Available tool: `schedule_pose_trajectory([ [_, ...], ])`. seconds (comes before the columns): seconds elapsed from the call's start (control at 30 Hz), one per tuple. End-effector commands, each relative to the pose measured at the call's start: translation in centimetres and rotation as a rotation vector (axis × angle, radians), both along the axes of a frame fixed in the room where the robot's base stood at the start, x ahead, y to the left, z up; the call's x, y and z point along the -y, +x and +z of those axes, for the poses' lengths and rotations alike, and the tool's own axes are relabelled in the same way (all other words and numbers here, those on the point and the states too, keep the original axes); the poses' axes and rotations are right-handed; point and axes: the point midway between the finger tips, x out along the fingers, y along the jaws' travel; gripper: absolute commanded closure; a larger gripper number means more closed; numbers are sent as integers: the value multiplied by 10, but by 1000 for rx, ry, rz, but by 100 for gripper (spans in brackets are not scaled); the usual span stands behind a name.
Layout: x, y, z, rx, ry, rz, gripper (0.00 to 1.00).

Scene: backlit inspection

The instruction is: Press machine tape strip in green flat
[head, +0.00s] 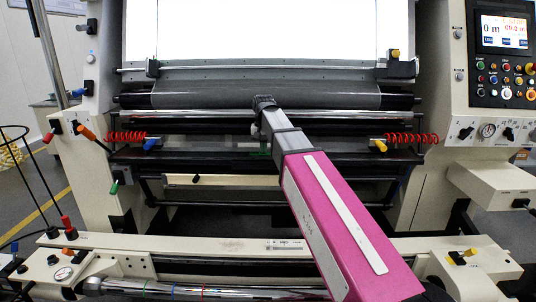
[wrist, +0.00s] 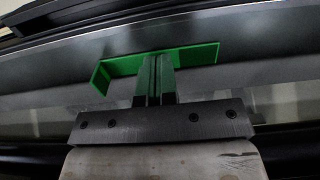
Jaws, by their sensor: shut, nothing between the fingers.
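The green tape strip (wrist: 195,57) lies along a grey metal surface in the wrist view. Its left end (wrist: 101,78) is bent and stands away from the surface. My gripper (wrist: 155,60) is shut with nothing between its fingers, and its tips are at the strip's middle, hiding part of it. I cannot tell whether they touch the strip. In the head view my gripper (head: 263,150) is low in front of the machine's dark crossbar, and only a little green shows beside it.
The machine's dark roller (head: 210,97) and bright backlit panel (head: 265,28) are above my gripper. Red coiled hoses (head: 412,139) are at both sides. A control panel (head: 503,50) is at the right. A front beam with a roller (head: 190,290) crosses the bottom.

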Motion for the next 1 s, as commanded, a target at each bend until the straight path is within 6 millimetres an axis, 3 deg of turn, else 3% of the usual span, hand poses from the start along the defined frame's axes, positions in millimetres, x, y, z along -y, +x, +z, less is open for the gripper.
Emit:
schedule_pose_trajectory([
  [0.53,0,0,1,0,0,0,100],
  [1.0,0,0,31,1,0,0,100],
])
